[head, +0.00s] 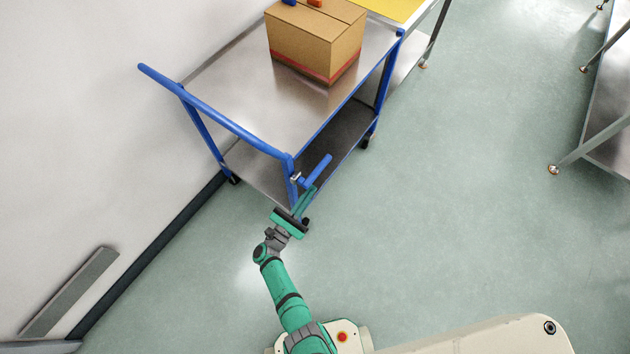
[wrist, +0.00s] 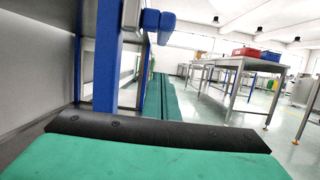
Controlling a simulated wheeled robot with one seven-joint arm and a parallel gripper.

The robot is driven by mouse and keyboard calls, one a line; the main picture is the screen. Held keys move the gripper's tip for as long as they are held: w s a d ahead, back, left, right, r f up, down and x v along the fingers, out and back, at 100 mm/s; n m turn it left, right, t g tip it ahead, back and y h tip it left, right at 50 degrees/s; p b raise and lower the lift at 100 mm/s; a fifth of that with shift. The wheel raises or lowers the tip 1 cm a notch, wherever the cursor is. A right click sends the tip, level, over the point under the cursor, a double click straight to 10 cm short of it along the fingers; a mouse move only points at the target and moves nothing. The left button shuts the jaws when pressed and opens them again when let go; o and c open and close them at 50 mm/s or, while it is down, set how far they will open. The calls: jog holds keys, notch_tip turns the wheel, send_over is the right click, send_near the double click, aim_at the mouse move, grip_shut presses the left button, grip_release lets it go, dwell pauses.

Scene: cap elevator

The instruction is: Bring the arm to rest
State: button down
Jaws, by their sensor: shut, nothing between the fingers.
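My arm reaches forward from the base in the head view. My gripper (head: 306,197) is at its end, close to the near corner of a blue-framed metal cart (head: 235,88). The two green fingers lie together, shut and empty. In the wrist view my gripper (wrist: 160,98) points past the cart's blue post (wrist: 108,62), which stands just left of the fingers. A blue handle piece (head: 318,170) of the cart shows right by the fingertips. I cannot tell whether the fingers touch the cart.
A cardboard box (head: 316,42) stands on the cart's top. A white wall (head: 80,110) runs along the left. Metal tables (head: 612,110) stand at the right, and also in the wrist view (wrist: 240,64). The green floor (head: 450,220) between cart and tables is clear.

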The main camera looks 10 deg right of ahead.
jog(key=shift+v, duration=2.45)
jog(key=s+a+r+n+t+y, duration=0.25)
jog(key=s+r+n+y, duration=0.25)
jog(key=s+n, duration=0.5)
jog(key=s+a+r+n+t+y, duration=0.25)
jog(key=s+r+n+y, duration=0.3)
jog(key=n, duration=0.85)
jog(key=s+r+n+g+y, duration=0.2)
jog(key=s+r+n, duration=0.4)
jog(key=n, duration=0.4)
jog(key=s+d+r+n+g+y, duration=0.1)
jog(key=s+r+n+y, duration=0.2)
jog(key=s+r+n, duration=0.3)
notch_tip(320, 180, up, 3)
jog(key=n, duration=0.5)
jog(key=shift+s+d+n+g, duration=0.2)
jog(key=shift+d+n+g, duration=0.1)
jog(key=shift+g, duration=0.1)
